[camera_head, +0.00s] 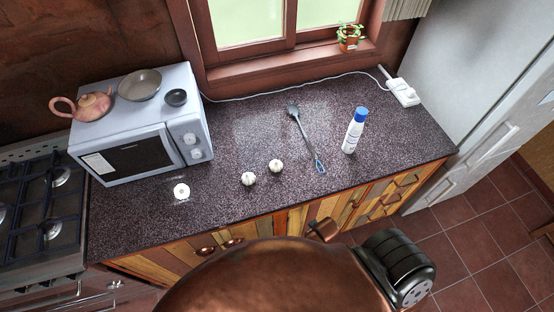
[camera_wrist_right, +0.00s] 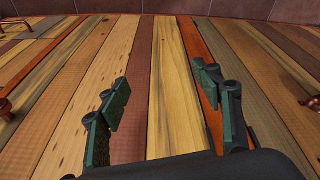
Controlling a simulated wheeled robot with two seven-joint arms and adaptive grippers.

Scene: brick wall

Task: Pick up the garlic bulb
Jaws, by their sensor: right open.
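Two small whitish bulbs that look like garlic, a left one (camera_head: 248,178) and a right one (camera_head: 276,166), sit close together on the dark speckled counter (camera_head: 235,205) near its front edge. I cannot tell which one the task means. My right gripper (camera_wrist_right: 162,88) is open and empty in the right wrist view, its dark green finger pads apart in front of wooden planks. No bulb shows in that view. My left gripper is not in view.
A microwave (camera_head: 140,130) carries a teapot (camera_head: 95,104) and a bowl (camera_head: 140,84). A white round item (camera_head: 181,190), a utensil (camera_head: 305,137) and a blue-capped bottle (camera_head: 354,130) are on the counter. A stove (camera_head: 45,190) is left, a fridge (camera_head: 460,80) right.

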